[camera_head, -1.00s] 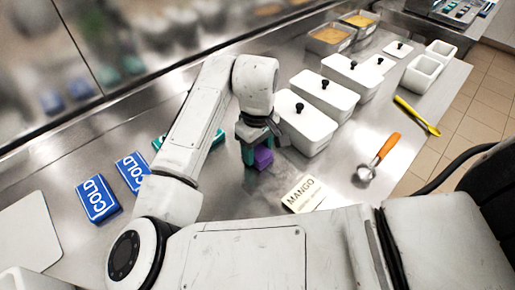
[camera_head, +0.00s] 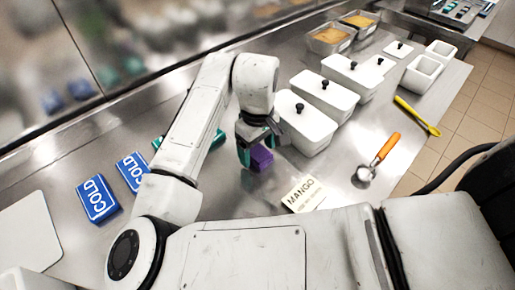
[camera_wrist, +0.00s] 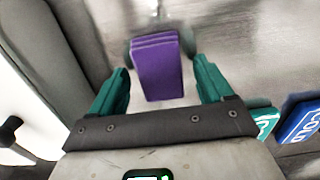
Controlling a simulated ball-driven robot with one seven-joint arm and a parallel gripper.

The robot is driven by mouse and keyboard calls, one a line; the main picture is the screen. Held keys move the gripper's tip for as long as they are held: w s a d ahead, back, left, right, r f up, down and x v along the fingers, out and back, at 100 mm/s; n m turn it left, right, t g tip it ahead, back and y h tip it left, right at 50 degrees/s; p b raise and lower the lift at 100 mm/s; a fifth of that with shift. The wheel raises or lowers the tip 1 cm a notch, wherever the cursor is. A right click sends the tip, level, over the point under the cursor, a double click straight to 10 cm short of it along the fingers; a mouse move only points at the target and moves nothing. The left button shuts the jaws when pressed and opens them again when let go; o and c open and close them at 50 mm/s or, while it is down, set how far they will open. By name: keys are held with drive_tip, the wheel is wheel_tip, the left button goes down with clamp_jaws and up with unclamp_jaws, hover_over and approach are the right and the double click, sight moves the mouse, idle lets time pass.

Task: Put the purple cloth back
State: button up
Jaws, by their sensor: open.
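The purple cloth (camera_head: 262,158) is a small folded block on the steel counter, left of the MANGO card. It also shows in the wrist view (camera_wrist: 158,68), between and beyond the fingertips. My gripper (camera_head: 250,155) is over the counter right at the cloth. In the wrist view my gripper (camera_wrist: 158,88) has its two teal fingers spread wide, with a visible gap on each side of the cloth. I cannot tell whether the cloth rests fully on the counter.
White lidded tubs (camera_head: 306,125) stand close to the right of my gripper. A MANGO card (camera_head: 304,194), an orange-handled scoop (camera_head: 378,158) and a yellow spatula (camera_head: 417,116) lie nearer the front. Blue COLD packs (camera_head: 97,199) lie at left. A white board (camera_head: 28,232) lies far left.

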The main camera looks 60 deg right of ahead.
sight(258, 151)
wheel_tip(258, 151, up, 12)
drive_tip(key=p, duration=0.1)
drive_tip(key=shift+f, duration=0.2)
idle(0.6)
